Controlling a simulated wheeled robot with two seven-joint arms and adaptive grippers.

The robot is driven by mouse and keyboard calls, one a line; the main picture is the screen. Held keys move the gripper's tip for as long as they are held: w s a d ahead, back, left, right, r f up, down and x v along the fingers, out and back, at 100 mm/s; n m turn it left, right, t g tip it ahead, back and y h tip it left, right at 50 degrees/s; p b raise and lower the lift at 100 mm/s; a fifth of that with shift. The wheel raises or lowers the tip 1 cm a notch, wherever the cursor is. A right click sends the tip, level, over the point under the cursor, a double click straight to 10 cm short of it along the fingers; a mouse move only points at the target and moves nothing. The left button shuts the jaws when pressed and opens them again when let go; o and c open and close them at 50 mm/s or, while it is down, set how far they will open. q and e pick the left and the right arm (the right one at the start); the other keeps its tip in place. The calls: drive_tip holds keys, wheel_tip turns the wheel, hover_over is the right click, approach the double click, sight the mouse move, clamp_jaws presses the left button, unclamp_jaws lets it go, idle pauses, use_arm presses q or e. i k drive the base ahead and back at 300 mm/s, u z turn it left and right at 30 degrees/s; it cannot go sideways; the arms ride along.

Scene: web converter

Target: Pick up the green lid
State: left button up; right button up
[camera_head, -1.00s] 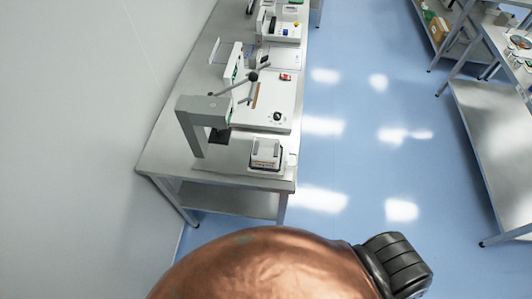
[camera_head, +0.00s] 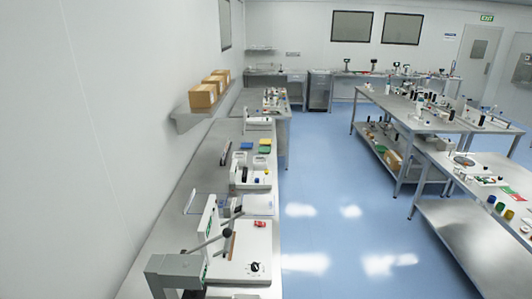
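I cannot single out a green lid for certain. A small green item (camera_head: 500,207) stands on the right-hand table between a yellow item and another yellowish one; it is too small to tell if it is a lid. Another green item (camera_head: 380,149) lies on the lower shelf of a table further back. Neither of my grippers is in view.
A long steel bench (camera_head: 190,195) runs along the left wall with a grey press (camera_head: 175,264) at the near end. Cardboard boxes (camera_head: 203,96) sit on a wall shelf. The right-hand table (camera_head: 455,238) is across a clear blue aisle (camera_head: 325,200).

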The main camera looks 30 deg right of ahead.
sight(262, 150)
drive_tip(key=k, duration=1.65)
drive_tip(key=z, duration=1.45)
drive_tip(key=i, duration=7.8)
drive_tip(key=u, duration=0.9)
